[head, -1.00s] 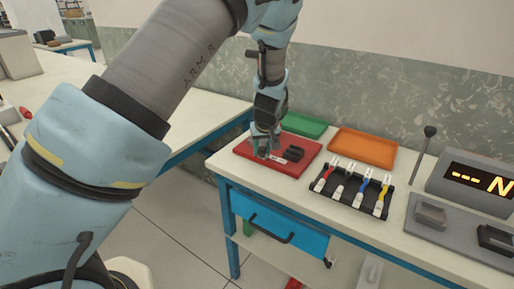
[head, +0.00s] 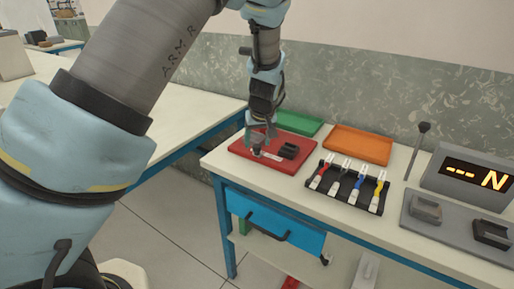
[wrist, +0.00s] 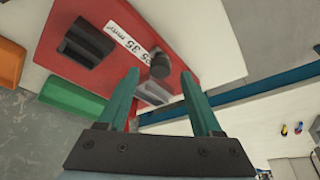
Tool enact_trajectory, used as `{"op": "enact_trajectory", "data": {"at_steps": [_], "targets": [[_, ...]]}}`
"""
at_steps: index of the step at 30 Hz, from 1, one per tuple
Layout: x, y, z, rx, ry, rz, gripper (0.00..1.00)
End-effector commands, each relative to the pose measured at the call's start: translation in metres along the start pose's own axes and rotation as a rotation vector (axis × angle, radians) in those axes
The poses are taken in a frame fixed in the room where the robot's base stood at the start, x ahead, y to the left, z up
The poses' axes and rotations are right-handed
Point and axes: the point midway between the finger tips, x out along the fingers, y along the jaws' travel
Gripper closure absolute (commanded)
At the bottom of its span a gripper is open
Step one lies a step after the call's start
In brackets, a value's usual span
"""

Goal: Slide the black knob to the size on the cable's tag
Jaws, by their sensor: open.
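The red board (head: 241,151) lies at the left of the bench. In the wrist view, the red board (wrist: 62,28) carries a dark block (wrist: 88,42), a white scale strip with "25 35 mm²" readable (wrist: 127,40), and a round dark knob (wrist: 160,65) on a grey piece. My gripper (wrist: 159,74) is open, its green fingers apart, with the knob appearing between and beyond the tips; contact cannot be told. In the head view my gripper (head: 262,146) is over the board. Cables with red, blue and yellow parts lie in a black rack (head: 339,195); their tags are too small to read.
A green tray (head: 300,122) and an orange tray (head: 358,145) lie behind. A grey display box (head: 450,190) reading "--- N" and a grey plate with two blocks (head: 425,233) stand at the right. A rod (head: 418,150) stands beside the display.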

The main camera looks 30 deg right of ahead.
Motion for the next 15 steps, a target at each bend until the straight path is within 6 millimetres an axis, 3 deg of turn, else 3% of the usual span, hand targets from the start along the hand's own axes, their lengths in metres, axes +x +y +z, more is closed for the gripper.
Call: {"op": "enact_trajectory", "data": {"at_steps": [9, 15], "targets": [[-0.058, 0.001, 0.0, 0.001, 0.002, 0.003, 0.34], [-0.071, 0.0, 0.0, 0.001, 0.0, 0.0, 0.34]]}}
